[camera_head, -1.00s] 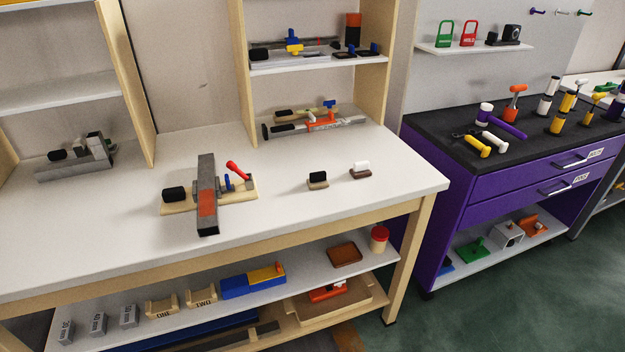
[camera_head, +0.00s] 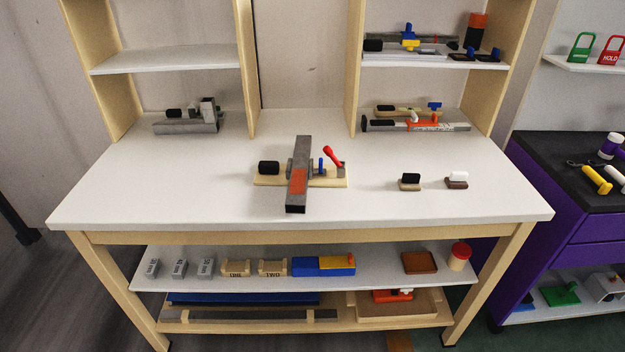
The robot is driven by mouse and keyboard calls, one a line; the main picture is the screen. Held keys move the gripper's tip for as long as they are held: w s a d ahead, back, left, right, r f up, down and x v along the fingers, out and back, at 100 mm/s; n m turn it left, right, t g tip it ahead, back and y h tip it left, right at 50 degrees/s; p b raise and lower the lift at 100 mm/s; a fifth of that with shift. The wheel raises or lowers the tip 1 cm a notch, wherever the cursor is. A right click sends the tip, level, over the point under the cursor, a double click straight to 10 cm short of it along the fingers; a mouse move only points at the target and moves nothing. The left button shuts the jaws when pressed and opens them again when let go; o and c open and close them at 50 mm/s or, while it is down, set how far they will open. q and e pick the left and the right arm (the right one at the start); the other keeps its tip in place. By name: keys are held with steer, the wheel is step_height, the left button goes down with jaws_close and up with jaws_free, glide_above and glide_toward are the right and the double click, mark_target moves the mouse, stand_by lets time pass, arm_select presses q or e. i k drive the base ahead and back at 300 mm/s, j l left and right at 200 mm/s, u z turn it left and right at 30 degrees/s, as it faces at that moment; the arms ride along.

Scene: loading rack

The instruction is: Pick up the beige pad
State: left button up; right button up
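Two small pads stand on the white tabletop (camera_head: 180,190), right of its middle. One has a beige base and a black top (camera_head: 409,182). The other, just to its right, has a dark brown base and a white top (camera_head: 456,180). They stand apart from each other, with nothing on them. Neither of my grippers shows in the head view.
A wooden fixture (camera_head: 335,182) with a grey bar across it (camera_head: 298,190) and a red-handled clamp stands left of the pads. Shelves hold tools behind. A lower shelf (camera_head: 385,277) holds blocks. A purple cabinet (camera_head: 535,190) stands at right. The tabletop's front is clear.

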mark_target(409, 181)
steer(key=u, duration=0.45)
steer(key=l+u, duration=0.7)
steer(key=k+l+u, duration=0.1)
steer(key=l+u, duration=0.2)
steer(key=l, duration=0.1)
